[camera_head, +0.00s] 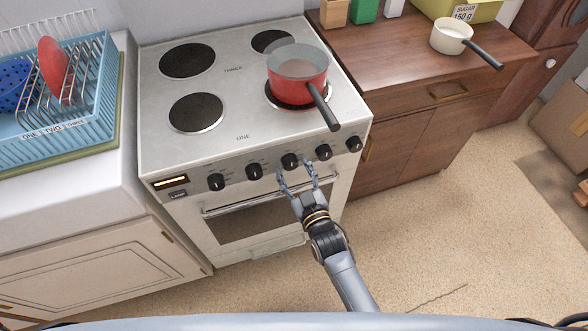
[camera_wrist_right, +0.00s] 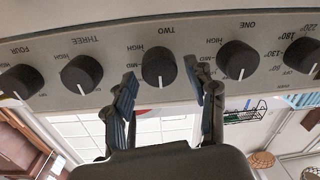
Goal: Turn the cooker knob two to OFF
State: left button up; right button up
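The white cooker (camera_head: 245,140) has a row of black knobs on its front panel. Cooker knob two (camera_head: 290,161) is the middle one, and it also shows in the right wrist view (camera_wrist_right: 158,68) under an upside-down TWO label. Its white pointer line is towards the bottom of that picture; its OFF mark is not readable there. My right gripper (camera_head: 296,178) is open in front of this knob. In the wrist view its two fingers (camera_wrist_right: 166,95) are spread to either side of the knob, without visible grip on it. My left gripper is not in view.
Knob one (camera_wrist_right: 238,58) and knob three (camera_wrist_right: 82,74) sit close on either side. The oven door handle (camera_head: 270,196) runs below the knobs.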

jog(key=shift+s, duration=0.1)
jog(key=v, duration=1.2)
jog(key=shift+d, duration=0.1)
